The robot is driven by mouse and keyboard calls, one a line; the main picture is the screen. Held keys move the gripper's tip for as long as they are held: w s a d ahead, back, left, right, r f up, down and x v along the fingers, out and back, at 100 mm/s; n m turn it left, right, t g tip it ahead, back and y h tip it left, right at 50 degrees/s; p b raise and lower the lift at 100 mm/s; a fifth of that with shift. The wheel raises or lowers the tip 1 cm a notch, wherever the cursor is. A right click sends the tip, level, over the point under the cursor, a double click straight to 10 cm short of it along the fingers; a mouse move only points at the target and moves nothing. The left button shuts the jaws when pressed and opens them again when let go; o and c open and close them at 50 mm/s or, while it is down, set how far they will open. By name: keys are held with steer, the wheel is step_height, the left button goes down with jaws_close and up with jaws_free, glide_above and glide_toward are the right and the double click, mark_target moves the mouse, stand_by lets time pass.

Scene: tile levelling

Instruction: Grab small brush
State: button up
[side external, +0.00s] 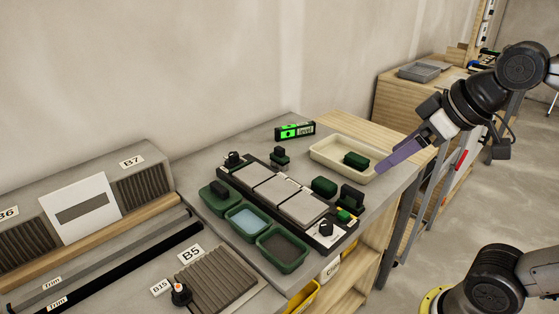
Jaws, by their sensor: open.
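My gripper (384,168), with long purple fingers, hangs over the right end of a cream tray (325,153), tips pointing down and left. It is open and nothing shows between its fingers. A small dark green block-like piece (355,159) lies in the tray, just left of the fingertips and apart from them in the picture. Similar dark green pieces (323,187) sit by the tile frame, one with a black grip (351,196). I cannot tell for sure which of these is the small brush; bristles are too small to make out.
A black frame (322,240) holds several grey tiles (298,207). In front are green trays, one with blue liquid (249,222) and one with dark filling (283,250). A lit green level (295,131) stands behind. The counter's right edge is close below my gripper.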

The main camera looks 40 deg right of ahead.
steer(key=w+r, duration=0.4)
steer(key=w, duration=0.4)
steer(key=m+g, duration=0.1)
steer(key=g, duration=0.2)
glide_above(277, 155)
steer(key=s+d, duration=0.1)
steer(key=s, duration=0.3)
step_height(277, 155, down, 17)
steer(key=x, duration=0.7)
steer(key=shift+w+r, duration=0.15)
steer(key=shift+w, duration=0.15)
steer(key=shift+t, duration=0.3)
steer(key=shift+x, duration=2.85)
steer(key=shift+d, duration=0.15)
